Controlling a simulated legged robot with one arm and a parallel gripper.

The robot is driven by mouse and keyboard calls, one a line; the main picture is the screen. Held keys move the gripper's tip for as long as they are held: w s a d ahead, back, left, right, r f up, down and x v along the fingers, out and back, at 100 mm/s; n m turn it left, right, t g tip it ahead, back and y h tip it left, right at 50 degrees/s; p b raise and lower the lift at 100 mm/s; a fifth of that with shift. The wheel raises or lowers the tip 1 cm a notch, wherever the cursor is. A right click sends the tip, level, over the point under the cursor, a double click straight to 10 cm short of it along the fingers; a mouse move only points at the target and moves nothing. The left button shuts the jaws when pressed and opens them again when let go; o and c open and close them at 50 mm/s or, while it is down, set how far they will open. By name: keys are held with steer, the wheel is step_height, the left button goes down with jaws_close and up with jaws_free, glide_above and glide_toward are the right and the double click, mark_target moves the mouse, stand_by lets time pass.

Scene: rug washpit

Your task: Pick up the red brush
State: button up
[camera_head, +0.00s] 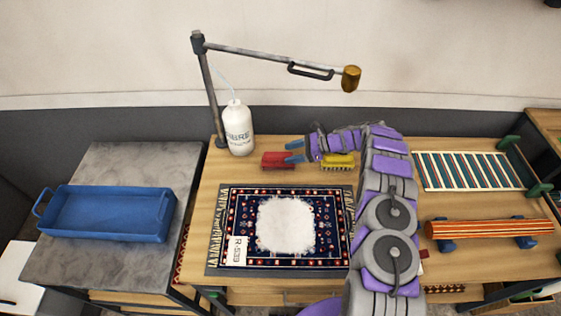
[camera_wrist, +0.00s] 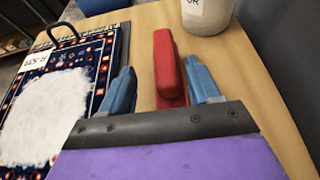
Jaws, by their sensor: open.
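The red brush (camera_head: 277,161) lies on the wooden table behind the patterned rug, left of a yellow brush. My gripper (camera_head: 294,151) reaches in from the right, its blue fingers open and close beside the red brush. In the wrist view the red brush (camera_wrist: 167,66) stretches away from my gripper (camera_wrist: 164,88). Its near end lies between the two blue fingers, closer to the right finger, with a gap to the left one. I cannot tell whether the right finger touches it. The brush's underside is hidden.
A yellow brush (camera_head: 338,162) sits under my wrist. A white bottle (camera_head: 238,130) stands beyond the red brush, near a lamp arm (camera_head: 209,88). The rug (camera_head: 230,205) carries white foam (camera_head: 286,225). A blue tray (camera_head: 108,237) is at left, a rolled rug (camera_head: 488,229) at right.

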mark_target(282, 153)
steer(key=x, duration=0.6)
steer(key=shift+w+r, duration=0.1)
steer(key=shift+w, duration=0.3)
steer(key=shift+d, duration=0.3)
steer(key=shift+c, duration=0.9)
steer(key=shift+a, duration=0.35)
steer(key=c, duration=0.7)
steer(key=shift+d, duration=0.1)
steer(key=shift+c, duration=1.3)
steer(key=shift+d+r, duration=0.1)
